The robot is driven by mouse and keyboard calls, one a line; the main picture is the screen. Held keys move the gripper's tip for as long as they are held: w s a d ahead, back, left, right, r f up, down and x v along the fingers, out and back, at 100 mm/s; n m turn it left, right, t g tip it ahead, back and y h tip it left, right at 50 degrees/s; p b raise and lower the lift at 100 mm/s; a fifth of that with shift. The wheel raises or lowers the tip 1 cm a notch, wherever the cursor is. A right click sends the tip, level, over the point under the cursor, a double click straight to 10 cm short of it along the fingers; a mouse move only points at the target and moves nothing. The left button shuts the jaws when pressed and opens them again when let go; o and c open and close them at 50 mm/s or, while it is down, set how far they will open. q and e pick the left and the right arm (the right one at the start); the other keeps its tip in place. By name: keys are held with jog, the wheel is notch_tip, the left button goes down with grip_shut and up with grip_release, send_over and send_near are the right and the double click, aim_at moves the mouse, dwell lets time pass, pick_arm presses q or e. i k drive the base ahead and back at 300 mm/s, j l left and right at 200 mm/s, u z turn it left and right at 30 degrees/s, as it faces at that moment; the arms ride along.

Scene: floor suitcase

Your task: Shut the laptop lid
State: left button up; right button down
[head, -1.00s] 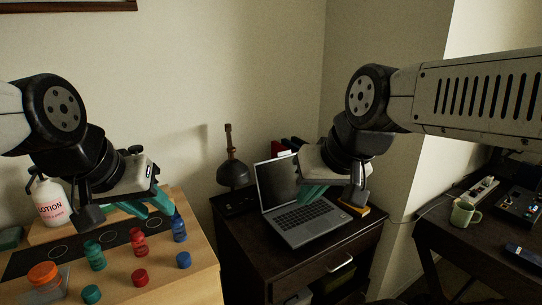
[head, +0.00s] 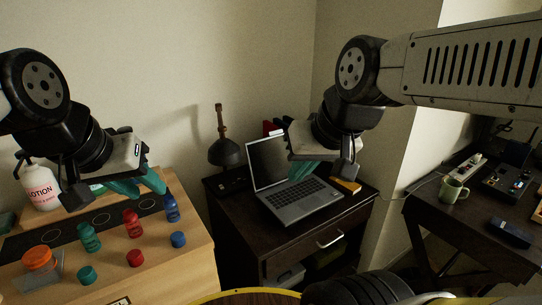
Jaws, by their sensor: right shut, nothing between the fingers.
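The grey laptop (head: 300,203) stands open on a dark cabinet, its keyboard facing up and its lid (head: 267,162) raised, leaning slightly back. My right gripper (head: 302,172) is shut and empty. In the head view it overlaps the right part of the lid and the back of the keyboard; I cannot tell whether it touches the laptop. My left gripper (head: 143,185) looks open and empty, its teal fingers apart above the wooden table at left, away from the laptop.
The wooden table (head: 190,255) holds a lotion bottle (head: 40,187) and several coloured bottles and caps. A dark plunger-like object (head: 224,150) stands behind the laptop's left side. A green mug (head: 452,190) stands on the right desk.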

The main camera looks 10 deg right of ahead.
aim_at(269, 165)
jog(key=i+l+u, duration=0.3)
jog(key=l+u, duration=0.25)
jog(key=l, duration=0.15)
jog(key=i+l+u, duration=0.1)
jog(key=l+u, duration=0.2)
jog(key=l, duration=0.1)
